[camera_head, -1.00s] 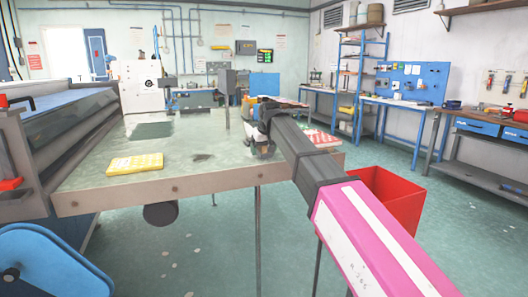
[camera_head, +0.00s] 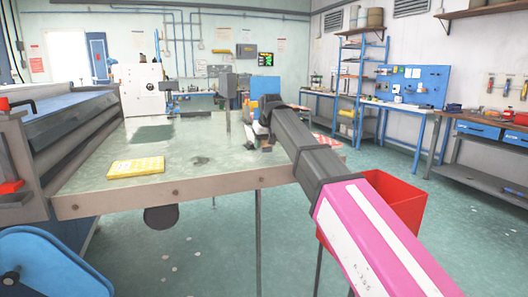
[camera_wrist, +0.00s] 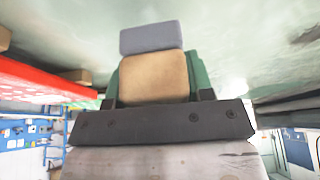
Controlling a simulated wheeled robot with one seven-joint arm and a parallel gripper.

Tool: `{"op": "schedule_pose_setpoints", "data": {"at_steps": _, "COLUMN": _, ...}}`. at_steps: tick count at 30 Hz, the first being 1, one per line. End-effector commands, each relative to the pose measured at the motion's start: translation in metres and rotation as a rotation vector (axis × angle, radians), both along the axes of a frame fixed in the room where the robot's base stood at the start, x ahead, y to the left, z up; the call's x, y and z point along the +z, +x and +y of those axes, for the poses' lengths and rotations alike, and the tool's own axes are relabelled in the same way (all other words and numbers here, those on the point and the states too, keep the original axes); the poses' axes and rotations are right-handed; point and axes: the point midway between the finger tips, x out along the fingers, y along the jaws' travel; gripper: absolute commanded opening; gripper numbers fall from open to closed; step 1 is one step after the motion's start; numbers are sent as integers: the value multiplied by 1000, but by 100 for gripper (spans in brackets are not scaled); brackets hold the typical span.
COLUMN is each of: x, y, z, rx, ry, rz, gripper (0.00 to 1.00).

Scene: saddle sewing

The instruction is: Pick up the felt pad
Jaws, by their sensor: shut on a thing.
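My gripper (camera_head: 252,146) is at the right part of the grey-green table (camera_head: 205,172) in the head view, low over its top. It is small there, and what it holds is hard to make out. In the wrist view, a tan block (camera_wrist: 153,76) stands out from the dark gripper bar, with green parts showing on both sides behind it. A grey-blue piece (camera_wrist: 151,37), seemingly the felt pad, sticks out past the tan block. My gripper is shut on it. The far side of the grip is hidden.
A yellow patterned pad (camera_head: 136,167) lies at the table's front left. A dark green patch (camera_head: 152,133) lies farther back. A red bin (camera_head: 390,205) stands on the floor right of the table, partly behind my arm.

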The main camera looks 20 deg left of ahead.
Motion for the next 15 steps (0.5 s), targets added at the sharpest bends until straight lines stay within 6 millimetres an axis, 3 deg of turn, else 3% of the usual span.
{"op": "schedule_pose_setpoints", "data": {"at_steps": 9, "x": 43, "y": -61, "z": 38, "rx": 3, "ry": 0, "rz": -1, "gripper": 22}}
{"op": "schedule_pose_setpoints", "data": {"at_steps": 15, "x": 61, "y": -86, "z": 54, "rx": 1, "ry": 0, "rz": 0, "gripper": 22}}
